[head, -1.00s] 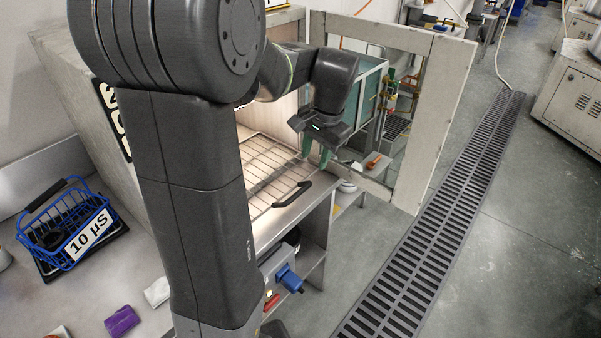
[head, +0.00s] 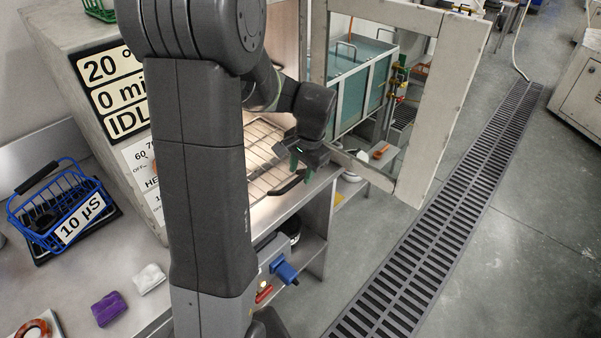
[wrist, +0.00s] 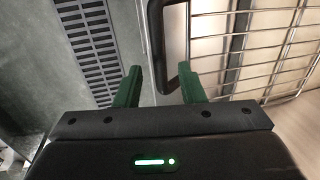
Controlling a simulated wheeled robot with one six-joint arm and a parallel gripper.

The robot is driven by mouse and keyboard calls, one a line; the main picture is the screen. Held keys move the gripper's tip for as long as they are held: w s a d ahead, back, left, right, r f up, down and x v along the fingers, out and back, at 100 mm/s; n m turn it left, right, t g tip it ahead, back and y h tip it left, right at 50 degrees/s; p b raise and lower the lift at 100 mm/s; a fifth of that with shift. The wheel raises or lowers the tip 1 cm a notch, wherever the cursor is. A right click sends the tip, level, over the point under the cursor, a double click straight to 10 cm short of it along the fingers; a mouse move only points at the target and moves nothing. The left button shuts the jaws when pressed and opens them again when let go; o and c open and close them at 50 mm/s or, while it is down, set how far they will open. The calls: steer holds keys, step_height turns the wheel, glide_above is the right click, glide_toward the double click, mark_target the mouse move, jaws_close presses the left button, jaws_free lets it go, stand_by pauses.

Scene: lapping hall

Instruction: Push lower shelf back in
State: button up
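A wire shelf (head: 262,150) with a black bar handle (head: 287,187) at its front lies in the lit opening of the grey oven cabinet. In the wrist view, the wire shelf (wrist: 245,50) fills the right side. My gripper (head: 301,164) has green fingers and is at the handle's far end. The wrist view shows my gripper (wrist: 161,74) open, with the handle's end (wrist: 166,80) in the gap between its fingers. I cannot tell whether the fingers touch it. My arm hides part of the shelf and cabinet; I see no second shelf.
The cabinet door (head: 440,100) stands open at the right, with a teal-sided tank (head: 362,88) behind it. A steel counter with a blue wire basket (head: 62,215) is at the left. A floor drain grate (head: 450,210) runs through clear floor at the right.

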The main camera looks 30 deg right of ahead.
steer(key=shift+w+f, duration=0.15)
steer(key=shift+f, duration=0.5)
jaws_close()
steer(key=shift+w, duration=0.1)
steer(key=w+a+p, duration=0.1)
steer(key=w, duration=0.5)
steer(key=w+a+p, duration=0.1)
steer(key=w+a, duration=0.1)
steer(key=w, duration=0.4)
steer(key=w+a+p, duration=0.1)
steer(key=w+a, duration=0.1)
steer(key=w, duration=0.4)
steer(key=shift+w+a, duration=0.25)
steer(key=shift+w, duration=0.05)
steer(key=shift+w+r, duration=0.1)
steer(key=shift+w, duration=0.05)
